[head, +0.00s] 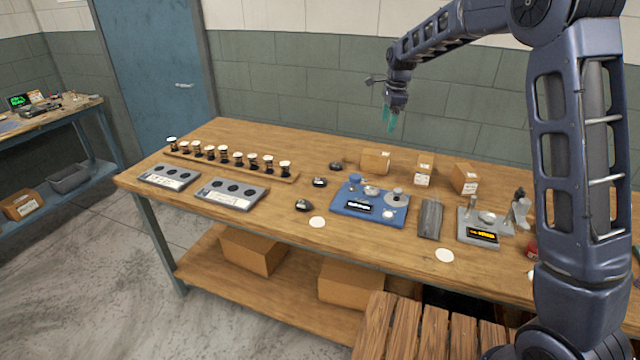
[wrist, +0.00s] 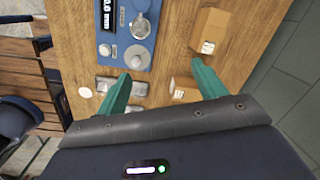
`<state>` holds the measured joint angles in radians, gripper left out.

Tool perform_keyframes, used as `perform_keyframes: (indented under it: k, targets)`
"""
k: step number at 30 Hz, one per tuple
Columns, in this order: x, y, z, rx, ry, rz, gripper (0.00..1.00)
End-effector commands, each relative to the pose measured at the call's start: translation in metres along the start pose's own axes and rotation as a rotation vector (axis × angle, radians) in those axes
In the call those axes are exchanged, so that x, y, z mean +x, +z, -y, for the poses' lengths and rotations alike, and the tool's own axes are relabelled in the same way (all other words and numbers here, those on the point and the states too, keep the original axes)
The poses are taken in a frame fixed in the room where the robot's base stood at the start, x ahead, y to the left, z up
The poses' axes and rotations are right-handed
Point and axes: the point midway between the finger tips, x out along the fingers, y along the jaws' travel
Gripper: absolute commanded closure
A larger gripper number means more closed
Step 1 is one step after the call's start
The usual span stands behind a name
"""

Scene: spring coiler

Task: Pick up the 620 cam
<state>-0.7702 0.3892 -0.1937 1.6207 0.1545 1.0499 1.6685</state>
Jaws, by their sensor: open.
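I cannot read the number 620 on anything, so I cannot tell which thing is the 620 cam. A long wooden rack (head: 235,165) at the back left holds a row of several small dark pieces with pale tops. Small dark objects (head: 319,182) lie apart on the bench between the rack and the blue coiler (head: 372,202). My gripper (head: 390,120) is raised high above the back of the bench, with its teal fingers pointing down. In the wrist view my gripper (wrist: 160,68) is open and empty, with bench top and the blue coiler (wrist: 138,55) beneath.
Two grey trays with round holes (head: 168,177) (head: 231,191) lie at the bench's front left. Small cardboard boxes (head: 375,162) stand along the back. A grey device with an amber display (head: 483,236) sits at the right. White discs (head: 317,222) lie near the front edge.

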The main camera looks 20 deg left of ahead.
Motion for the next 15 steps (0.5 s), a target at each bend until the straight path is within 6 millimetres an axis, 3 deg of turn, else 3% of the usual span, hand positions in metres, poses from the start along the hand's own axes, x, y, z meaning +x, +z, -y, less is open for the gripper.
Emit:
perform_keyframes:
  k: [1,6,15]
  targets:
    - [0.017,0.019,0.009,0.023,0.012,-0.006,0.3]
    - [0.063,0.077,0.031,0.125,0.036,-0.024,0.3]
    - [0.147,0.174,0.046,0.282,0.064,-0.07,0.3]
